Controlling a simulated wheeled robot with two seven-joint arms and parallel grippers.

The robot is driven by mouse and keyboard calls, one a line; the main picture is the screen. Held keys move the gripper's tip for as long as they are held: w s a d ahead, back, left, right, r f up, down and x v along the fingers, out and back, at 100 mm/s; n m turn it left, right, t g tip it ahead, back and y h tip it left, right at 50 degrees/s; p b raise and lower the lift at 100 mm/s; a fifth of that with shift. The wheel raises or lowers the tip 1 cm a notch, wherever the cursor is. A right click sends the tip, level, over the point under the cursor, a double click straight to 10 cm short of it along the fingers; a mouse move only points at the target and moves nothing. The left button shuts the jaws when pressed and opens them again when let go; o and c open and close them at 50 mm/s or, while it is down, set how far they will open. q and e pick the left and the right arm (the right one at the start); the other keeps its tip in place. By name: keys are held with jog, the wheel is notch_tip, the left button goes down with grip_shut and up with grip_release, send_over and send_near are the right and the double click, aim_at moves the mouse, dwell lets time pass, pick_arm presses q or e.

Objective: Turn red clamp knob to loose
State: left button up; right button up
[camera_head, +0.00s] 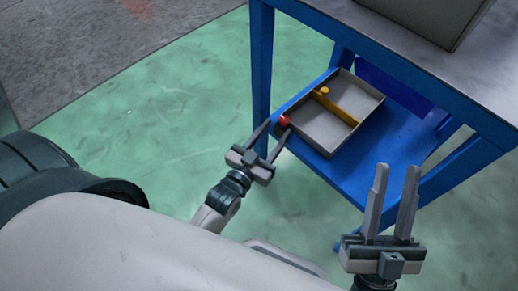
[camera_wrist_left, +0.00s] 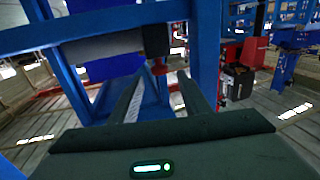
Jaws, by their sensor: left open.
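The red clamp knob (camera_head: 284,120) is at the left corner of a grey tray (camera_head: 355,83) on the lower shelf of a blue table. My left gripper (camera_head: 279,127) is open, with its fingertips beside the knob in the head view. I cannot tell whether they touch it. My right gripper (camera_head: 397,167) is open and empty, in front of the table's right side.
A yellow bar with a yellow knob (camera_head: 323,91) crosses the tray. A blue table leg (camera_head: 261,65) stands close to the left gripper. The blue shelf (camera_head: 395,140) has bare room right of the tray. The green floor (camera_head: 150,130) at left is clear.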

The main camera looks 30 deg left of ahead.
pick_arm(q)
jog(key=s, duration=0.7)
jog(key=shift+s+a+p, duration=0.35)
jog(key=shift+a+p, duration=0.05)
jog(key=shift+a, duration=0.05)
pick_arm(e)
jog(key=shift+s+a+f+g, duration=0.1)
jog(key=shift+a+f+g, duration=0.2)
jog(key=shift+f, duration=0.25)
jog(key=shift+s+a+f+g, duration=0.15)
jog(key=shift+a+f+g, duration=0.15)
jog(key=shift+f, duration=0.2)
jog(key=shift+s+a+f+g, duration=0.1)
jog(key=shift+a+f+g, duration=0.1)
jog(key=shift+f+g, duration=0.3)
jog(key=shift+d+r+t, duration=0.1)
jog(key=shift+r+t, duration=0.2)
jog(key=shift+f, duration=0.1)
